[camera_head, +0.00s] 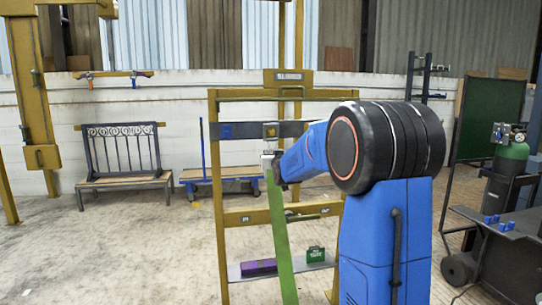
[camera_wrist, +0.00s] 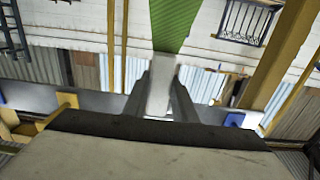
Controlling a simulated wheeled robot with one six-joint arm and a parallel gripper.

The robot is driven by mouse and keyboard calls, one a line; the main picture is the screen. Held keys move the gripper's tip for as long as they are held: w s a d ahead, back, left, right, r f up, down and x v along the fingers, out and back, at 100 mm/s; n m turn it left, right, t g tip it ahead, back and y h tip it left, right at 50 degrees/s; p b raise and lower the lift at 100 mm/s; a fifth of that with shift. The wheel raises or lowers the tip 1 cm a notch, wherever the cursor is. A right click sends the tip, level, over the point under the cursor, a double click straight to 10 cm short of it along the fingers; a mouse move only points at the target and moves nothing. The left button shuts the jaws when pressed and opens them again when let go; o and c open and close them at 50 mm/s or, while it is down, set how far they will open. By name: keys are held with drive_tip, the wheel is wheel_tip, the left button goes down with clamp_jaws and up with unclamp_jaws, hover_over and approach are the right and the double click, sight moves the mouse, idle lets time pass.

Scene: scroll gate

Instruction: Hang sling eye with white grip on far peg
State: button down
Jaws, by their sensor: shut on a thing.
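The green sling (camera_head: 284,240) hangs from my gripper (camera_head: 274,166) in front of the yellow frame, running down past the picture's lower edge. Its white grip (camera_wrist: 159,92) is between my jaws (camera_wrist: 160,100) in the wrist view, with the green webbing (camera_wrist: 173,22) beyond. The sling's eye cannot be made out clearly. A dark crossbar (camera_head: 247,130) on the frame carries a blue mount (camera_head: 226,131) and a yellow mount (camera_head: 270,131). My gripper is just below the yellow mount. Which mount bears the far peg is unclear, and my arm hides the crossbar's right part.
The yellow frame (camera_head: 216,185) stands before me. Its low shelf (camera_head: 234,272) holds a purple block (camera_head: 258,267) and a green block (camera_head: 316,254). A bench (camera_head: 122,180) and blue cart (camera_head: 220,174) stand behind. A gas cylinder (camera_head: 511,163) is at right. Floor at left is clear.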

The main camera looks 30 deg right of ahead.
drive_tip(key=v, duration=0.6)
idle(1.1)
drive_tip(key=shift+s, duration=0.15)
drive_tip(key=v, duration=0.5)
drive_tip(key=shift+a, duration=0.1)
idle(0.5)
